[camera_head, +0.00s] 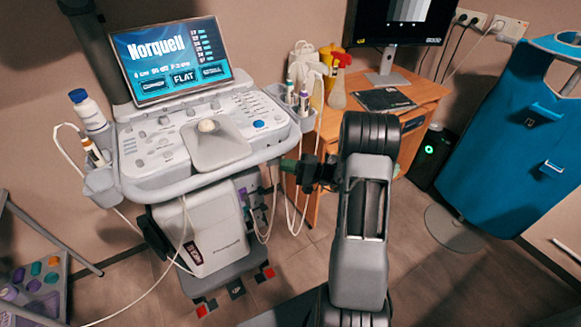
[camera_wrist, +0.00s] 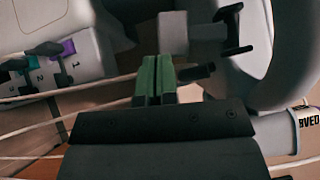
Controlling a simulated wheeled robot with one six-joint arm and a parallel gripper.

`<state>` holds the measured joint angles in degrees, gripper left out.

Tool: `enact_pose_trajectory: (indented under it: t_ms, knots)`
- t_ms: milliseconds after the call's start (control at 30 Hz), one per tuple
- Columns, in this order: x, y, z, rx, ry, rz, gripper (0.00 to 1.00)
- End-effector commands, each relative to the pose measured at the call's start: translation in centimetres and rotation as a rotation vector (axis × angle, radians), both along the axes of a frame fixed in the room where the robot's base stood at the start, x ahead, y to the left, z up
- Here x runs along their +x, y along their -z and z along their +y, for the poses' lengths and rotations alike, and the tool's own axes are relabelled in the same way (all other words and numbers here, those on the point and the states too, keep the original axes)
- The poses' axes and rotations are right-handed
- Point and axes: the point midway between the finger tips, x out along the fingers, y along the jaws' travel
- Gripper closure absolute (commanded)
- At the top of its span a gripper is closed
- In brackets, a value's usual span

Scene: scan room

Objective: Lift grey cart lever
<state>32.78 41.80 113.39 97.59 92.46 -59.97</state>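The ultrasound cart (camera_head: 145,160) stands left of centre in the head view. My gripper (camera_head: 289,166) is at the right side of its console, below the rim; the lever cannot be made out there. In the wrist view, a grey block with a grey arm and black end piece (camera_wrist: 232,30), possibly the lever, sits just beyond my gripper (camera_wrist: 157,62). A short dark rod (camera_wrist: 196,72) lies right beside the fingertips. The green fingers are together with only a thin dark line between them, and no held object shows. I cannot tell whether they touch the block.
Cables (camera_wrist: 65,90) cross the wrist view on the left, near numbered connectors (camera_wrist: 62,62). The wooden desk (camera_head: 420,92) stands behind my arm. A blue apron (camera_head: 515,140) hangs on a stand at the right. A rack (camera_head: 35,285) is at the lower left.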

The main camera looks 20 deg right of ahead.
Motion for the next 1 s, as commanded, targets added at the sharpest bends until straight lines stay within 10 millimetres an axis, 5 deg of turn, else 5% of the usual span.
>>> enact_pose_trajectory:
  t_ms: [1000]
  knots:
    - [-0.6, 0.2, 4.9, -0.001, 0.001, 0.001, 1.0]
